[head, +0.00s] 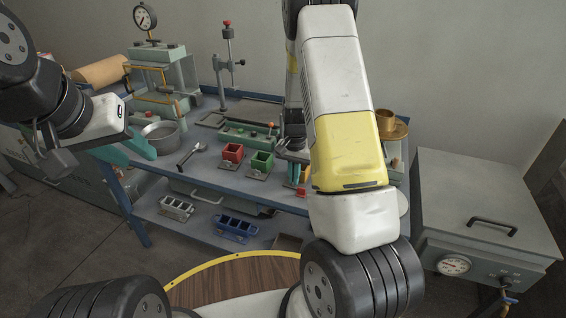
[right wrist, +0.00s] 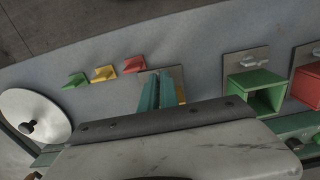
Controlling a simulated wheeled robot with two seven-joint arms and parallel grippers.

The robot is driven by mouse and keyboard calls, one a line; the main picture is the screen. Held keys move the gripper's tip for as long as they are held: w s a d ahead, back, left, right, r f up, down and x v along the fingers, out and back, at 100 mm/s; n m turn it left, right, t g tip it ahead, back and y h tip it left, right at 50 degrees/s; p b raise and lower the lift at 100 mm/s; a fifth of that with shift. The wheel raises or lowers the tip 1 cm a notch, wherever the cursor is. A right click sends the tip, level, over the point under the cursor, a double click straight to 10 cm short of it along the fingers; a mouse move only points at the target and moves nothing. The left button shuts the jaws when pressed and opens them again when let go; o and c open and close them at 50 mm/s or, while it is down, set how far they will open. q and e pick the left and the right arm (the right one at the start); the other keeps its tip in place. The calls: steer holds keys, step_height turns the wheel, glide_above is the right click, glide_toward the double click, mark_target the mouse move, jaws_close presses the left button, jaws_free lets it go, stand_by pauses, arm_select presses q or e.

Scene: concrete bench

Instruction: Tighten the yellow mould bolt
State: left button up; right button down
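The yellow mould (right wrist: 181,91) shows only as a thin strip beside the teal fingers of my right gripper (right wrist: 164,76) in the right wrist view. Its grey base plate (right wrist: 147,77) shows around the fingertips. The fingers lie close together over the plate and hide the bolt, so I cannot tell whether they grip it.
The green mould (right wrist: 256,90) and red mould (right wrist: 307,84) stand beside the yellow one. Small green, yellow (right wrist: 104,73) and red wedges lie on the other side, near a white disc (right wrist: 32,115). A metal bowl (head: 160,136) and scoop (head: 190,155) are on the bench's left.

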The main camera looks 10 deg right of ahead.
steer(key=m, duration=0.6)
steer(key=shift+w, duration=0.1)
steer(key=shift+m, duration=0.3)
stand_by(0.7)
steer(key=c, duration=1.9)
jaws_free()
steer(key=shift+r, duration=0.1)
step_height(320, 180, up, 8)
steer(key=shift+f, duration=0.2)
